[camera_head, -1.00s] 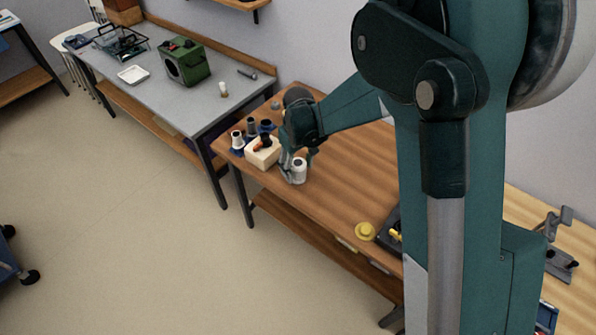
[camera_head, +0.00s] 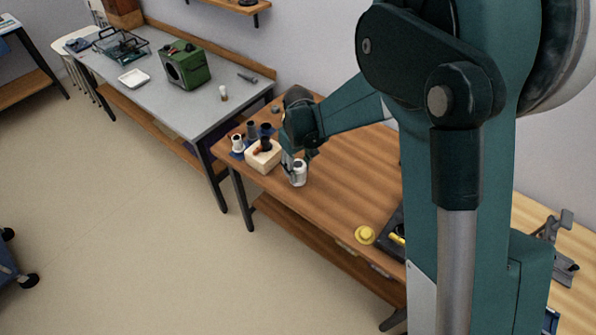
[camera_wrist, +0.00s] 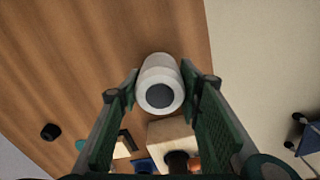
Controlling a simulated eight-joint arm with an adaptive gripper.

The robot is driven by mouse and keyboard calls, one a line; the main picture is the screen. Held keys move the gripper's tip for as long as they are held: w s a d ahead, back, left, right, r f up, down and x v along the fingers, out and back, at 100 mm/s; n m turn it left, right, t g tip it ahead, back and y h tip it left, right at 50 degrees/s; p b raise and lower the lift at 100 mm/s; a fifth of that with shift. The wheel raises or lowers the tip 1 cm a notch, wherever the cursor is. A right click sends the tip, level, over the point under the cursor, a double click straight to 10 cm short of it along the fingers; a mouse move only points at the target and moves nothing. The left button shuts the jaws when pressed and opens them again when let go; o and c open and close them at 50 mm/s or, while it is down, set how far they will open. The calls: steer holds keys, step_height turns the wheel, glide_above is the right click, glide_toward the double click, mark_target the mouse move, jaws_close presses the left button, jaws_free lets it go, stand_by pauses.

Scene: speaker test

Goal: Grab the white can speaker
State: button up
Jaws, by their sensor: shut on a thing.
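The white can speaker (camera_head: 299,174) stands upright near the front edge of the wooden table. In the wrist view it shows as a white cylinder with a dark round end (camera_wrist: 160,68). My gripper (camera_head: 292,166) is at the can, its arm reaching in from the right. In the wrist view my gripper's (camera_wrist: 160,80) two green-padded fingers flank the can left and right, shut on it. The can appears to rest on the table; any small gap beneath it cannot be told.
A cream block (camera_head: 262,158) with dark and orange items on it stands close left of the can. Several small cylinders stand behind it, including a white one (camera_head: 237,142). A yellow round object (camera_head: 364,236) lies right. Tabletop between is clear.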

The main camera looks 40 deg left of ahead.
step_height(320, 180, up, 9)
steer(key=shift+r+p, duration=0.1)
steer(key=shift+p, duration=0.35)
